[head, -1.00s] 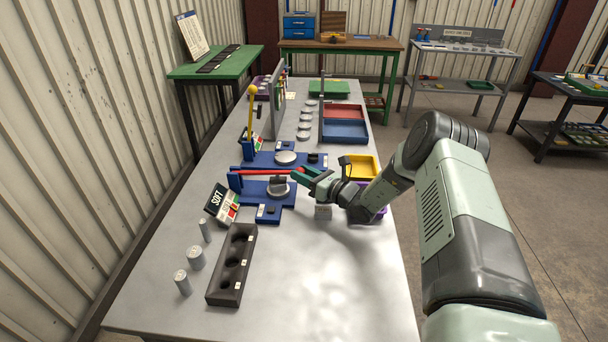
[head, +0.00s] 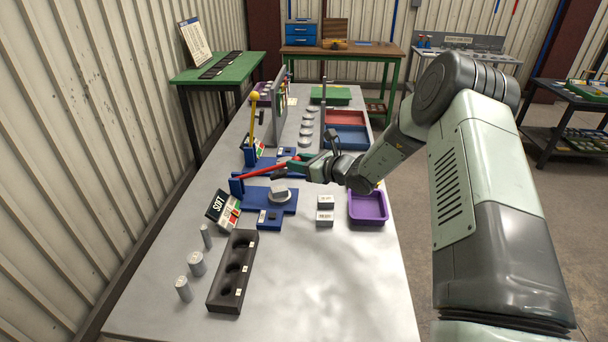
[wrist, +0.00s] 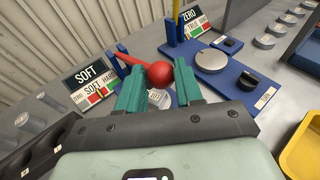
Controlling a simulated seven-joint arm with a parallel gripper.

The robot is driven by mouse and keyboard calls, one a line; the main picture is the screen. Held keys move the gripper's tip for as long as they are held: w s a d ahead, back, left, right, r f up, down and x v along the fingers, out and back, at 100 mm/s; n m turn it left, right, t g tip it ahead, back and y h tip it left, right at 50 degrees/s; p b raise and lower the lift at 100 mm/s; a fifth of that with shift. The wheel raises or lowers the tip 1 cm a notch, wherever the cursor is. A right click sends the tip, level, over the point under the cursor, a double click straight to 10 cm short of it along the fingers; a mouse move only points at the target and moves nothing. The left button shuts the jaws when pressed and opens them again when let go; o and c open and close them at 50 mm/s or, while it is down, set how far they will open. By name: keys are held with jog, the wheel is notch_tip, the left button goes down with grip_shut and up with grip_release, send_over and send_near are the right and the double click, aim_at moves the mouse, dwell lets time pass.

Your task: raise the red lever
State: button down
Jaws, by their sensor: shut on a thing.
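The red lever (head: 264,171) slants up to the right from its blue upright on the nearer blue base (head: 254,203). In the wrist view its red ball end (wrist: 159,73) sits between the green fingertips. My gripper (head: 299,164) is shut on the red lever at this ball end, above the base. A metal puck (head: 280,192) rests on the base below the lever. The SOFT sign (head: 217,206) stands left of the base.
A second blue base with an upright yellow lever (head: 253,113) stands just beyond. A black block with holes (head: 232,270) and several metal cylinders (head: 184,289) are nearer. A purple tray (head: 368,207) and two small white blocks (head: 325,209) lie to the right. The front right tabletop is clear.

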jog(key=a+r+n+g+h, duration=0.1)
jog(key=a+r+n+h, duration=0.2)
jog(key=a+r+h, duration=0.4)
jog(key=a+r, duration=0.6)
jog(key=a, duration=0.3)
jog(key=shift+w+a+g, duration=0.15)
jog(key=shift+g, duration=0.15)
jog(key=shift+a, duration=0.15)
jog(key=c, duration=0.8)
grip_release()
